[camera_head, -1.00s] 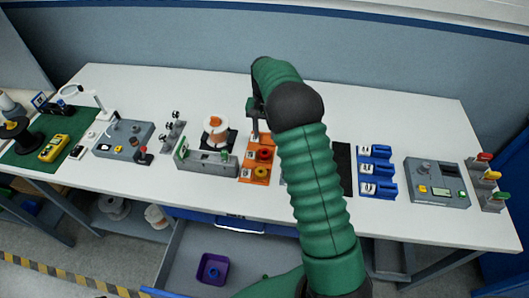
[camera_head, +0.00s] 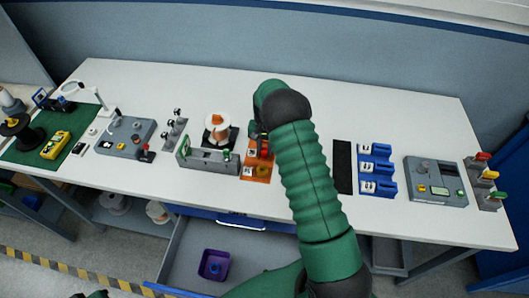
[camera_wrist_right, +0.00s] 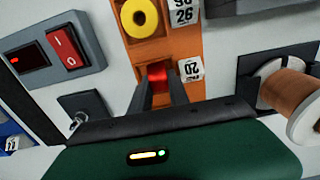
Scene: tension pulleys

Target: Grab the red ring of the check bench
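The red ring (camera_wrist_right: 159,72) sits on the orange tray (camera_wrist_right: 184,47) in the right wrist view, beside a white number tag. A yellow ring (camera_wrist_right: 138,18) lies on the same tray; it also shows in the head view (camera_head: 262,171). My right gripper (camera_wrist_right: 160,84) is down at the red ring, with one dark finger on each side of it. Whether the fingers press on the ring cannot be told.
A grey fixture (camera_head: 208,160) and a copper spool (camera_head: 216,128) stand left of the tray. A black strip (camera_head: 342,166), blue numbered holders (camera_head: 376,170) and a grey control box (camera_head: 436,182) stand to the right. An open drawer with a purple bowl (camera_head: 214,265) is below.

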